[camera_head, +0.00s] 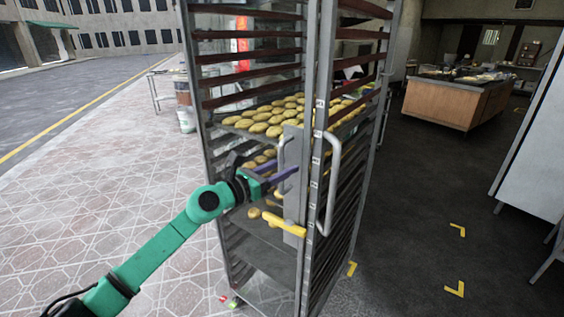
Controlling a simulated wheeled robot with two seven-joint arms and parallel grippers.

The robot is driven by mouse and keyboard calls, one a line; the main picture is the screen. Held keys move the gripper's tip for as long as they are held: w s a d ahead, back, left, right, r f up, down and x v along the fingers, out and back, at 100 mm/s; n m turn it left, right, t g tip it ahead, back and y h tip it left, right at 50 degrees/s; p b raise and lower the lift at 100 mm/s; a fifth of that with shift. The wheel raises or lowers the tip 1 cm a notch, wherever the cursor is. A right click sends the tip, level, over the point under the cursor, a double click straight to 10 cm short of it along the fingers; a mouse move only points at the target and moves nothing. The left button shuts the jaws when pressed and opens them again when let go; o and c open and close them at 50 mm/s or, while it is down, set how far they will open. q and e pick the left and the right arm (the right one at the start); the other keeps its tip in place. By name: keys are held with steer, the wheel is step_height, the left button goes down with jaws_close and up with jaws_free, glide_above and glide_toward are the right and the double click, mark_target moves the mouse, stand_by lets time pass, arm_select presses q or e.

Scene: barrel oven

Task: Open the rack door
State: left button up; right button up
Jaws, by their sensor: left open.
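The tall metal rack (313,110) stands in front of me and holds trays of yellow-brown baked pieces (275,118). A grey latch plate (290,155) is on its front near the right upright, with a yellow lever (284,222) at its lower end pointing left. A grey vertical bar handle (333,185) is on the side to the right. My left gripper (283,178) has purple fingers and is open, in front of the latch plate and above the yellow lever. I cannot tell whether it touches the plate. My right gripper is out of view.
Paved ground (110,165) lies open to the left, beside a road (70,90). A dark floor (410,230) with yellow corner marks extends to the right. A wooden counter (455,105) stands at the back right, and a white panel (540,140) at the right edge.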

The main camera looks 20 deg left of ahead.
arm_select(q)
steer(key=shift+a, duration=0.1)
steer(key=shift+s, duration=0.1)
jaws_close()
stand_by(1.2)
